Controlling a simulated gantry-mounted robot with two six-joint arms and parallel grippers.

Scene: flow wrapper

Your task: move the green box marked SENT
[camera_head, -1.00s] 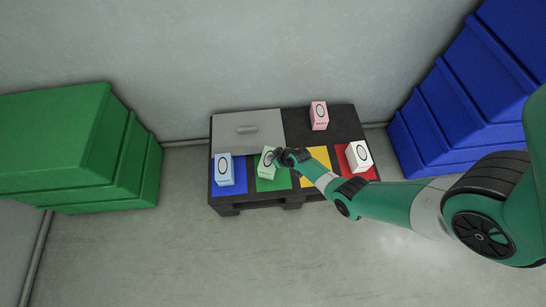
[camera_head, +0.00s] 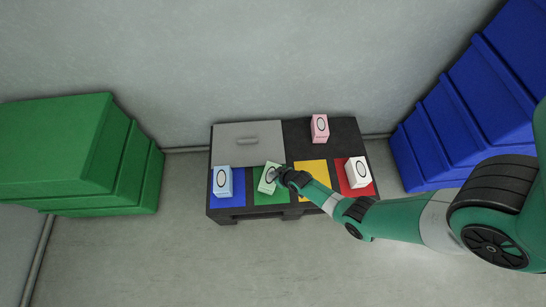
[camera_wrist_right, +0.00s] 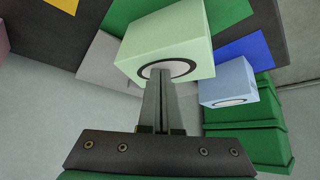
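The green box (camera_head: 269,177) is light green with a dark oval on one face; I cannot read its marking. It stands slightly turned on the green square (camera_head: 262,198) of a dark low table (camera_head: 296,205). My right gripper (camera_head: 281,178) is at its right side. In the right wrist view the two fingers of the gripper (camera_wrist_right: 160,78) are close together in front of the oval face of the green box (camera_wrist_right: 165,38), not around it. They seem to touch that face and hide part of the oval. My left gripper is not in view.
A blue box (camera_head: 222,182) stands on the blue square, a white box (camera_head: 358,172) on the red square. The yellow square (camera_head: 310,170) is bare. Green crates (camera_head: 90,150) and blue crates (camera_head: 450,120) flank the table.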

